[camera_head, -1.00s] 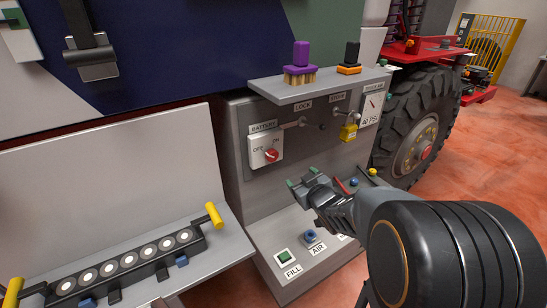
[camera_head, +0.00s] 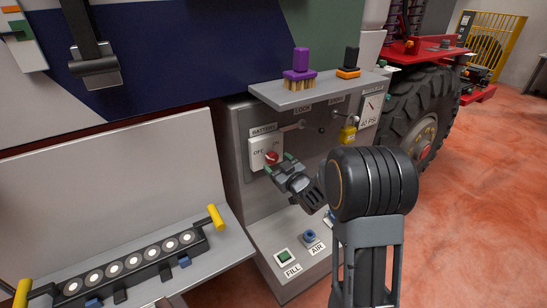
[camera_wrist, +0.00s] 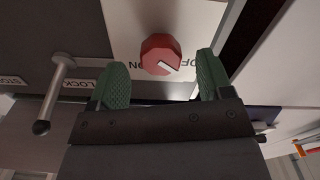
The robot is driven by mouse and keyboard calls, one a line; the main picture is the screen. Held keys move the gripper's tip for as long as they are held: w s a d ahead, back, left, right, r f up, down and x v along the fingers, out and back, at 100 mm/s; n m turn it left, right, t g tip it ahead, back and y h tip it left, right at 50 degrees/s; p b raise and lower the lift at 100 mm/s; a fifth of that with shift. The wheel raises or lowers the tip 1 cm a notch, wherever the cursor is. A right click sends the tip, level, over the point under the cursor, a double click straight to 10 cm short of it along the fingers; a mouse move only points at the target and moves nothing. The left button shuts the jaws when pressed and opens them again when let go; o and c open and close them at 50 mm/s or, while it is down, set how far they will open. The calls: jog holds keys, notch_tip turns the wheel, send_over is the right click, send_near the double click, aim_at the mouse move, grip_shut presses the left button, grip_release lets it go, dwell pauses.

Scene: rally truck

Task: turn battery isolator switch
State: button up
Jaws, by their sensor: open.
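The battery isolator switch is a red faceted knob (camera_head: 272,157) on a white plate (camera_head: 257,148) marked OFF and ON, under a BATTERY label. In the wrist view the knob (camera_wrist: 160,54) sits just ahead of my fingertips, roughly centred between them, and the plate is upside down. A white mark on its face lies toward the OFF lettering at the right. My gripper (camera_head: 279,163) is open at the plate. Its green fingers (camera_wrist: 161,74) stand on either side of the knob's near edge, with gaps visible. I cannot tell the remaining depth.
A lever (camera_head: 292,126) by the LOCK label and a yellow padlock (camera_head: 347,134) are to the right. A lamp bar (camera_head: 130,264) lies on the left ledge.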

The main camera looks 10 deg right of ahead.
aim_at(274, 161)
jog(key=shift+p+x, duration=0.35)
jog(key=shift+x, duration=1.35)
jog(key=c, duration=0.9)
